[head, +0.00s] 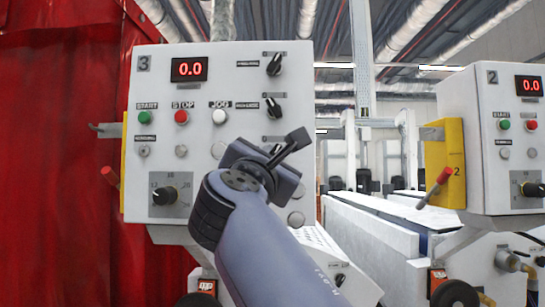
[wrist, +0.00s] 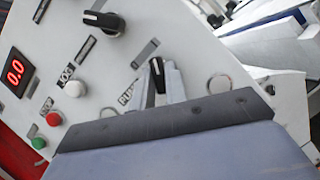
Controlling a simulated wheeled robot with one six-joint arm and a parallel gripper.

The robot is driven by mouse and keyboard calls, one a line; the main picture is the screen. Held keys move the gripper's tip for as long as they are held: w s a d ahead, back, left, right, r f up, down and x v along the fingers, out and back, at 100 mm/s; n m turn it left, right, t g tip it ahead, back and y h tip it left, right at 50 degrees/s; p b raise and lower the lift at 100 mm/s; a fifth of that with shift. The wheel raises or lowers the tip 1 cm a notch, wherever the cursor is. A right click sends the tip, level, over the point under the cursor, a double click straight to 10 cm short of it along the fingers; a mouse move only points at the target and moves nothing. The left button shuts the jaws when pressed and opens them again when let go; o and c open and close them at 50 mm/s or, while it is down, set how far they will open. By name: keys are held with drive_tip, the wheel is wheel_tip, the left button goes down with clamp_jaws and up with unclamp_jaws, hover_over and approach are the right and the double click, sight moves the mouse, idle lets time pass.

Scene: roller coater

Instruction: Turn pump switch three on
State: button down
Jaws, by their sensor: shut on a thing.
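Control panel 3 (head: 145,90) is a white box with a red 0.0 display and a column of black rotary switches at its right side. The pump switch (wrist: 157,68) is a small black knob beside a partly covered label starting "PU" in the wrist view. My gripper (head: 296,142) is at the lower switch of that column and covers most of it in the head view. In the wrist view the pale fingers (wrist: 165,80) stand on both sides of the black knob and are shut on it. The knob's exact angle is hard to read.
Two more black switches, the upper (head: 274,65) and the middle (head: 274,107), sit above my gripper. Green start (head: 144,118), red stop (head: 181,117) and white jog (head: 219,117) buttons are to the left. A second panel (head: 490,90) stands at the right.

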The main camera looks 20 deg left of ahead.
drive_tip(key=shift+f, duration=0.1)
drive_tip(key=c, duration=1.4)
unclamp_jaws()
drive_tip(key=shift+c, duration=0.2)
drive_tip(key=b+v, duration=0.4)
drive_tip(key=v, duration=0.7)
drive_tip(key=shift+w+a, duration=0.1)
drive_tip(key=shift+w, duration=0.1)
drive_tip(key=p+x, duration=0.4)
drive_tip(key=x, duration=0.6)
drive_tip(key=shift+w+r, duration=0.2)
drive_tip(key=shift+w, duration=0.05)
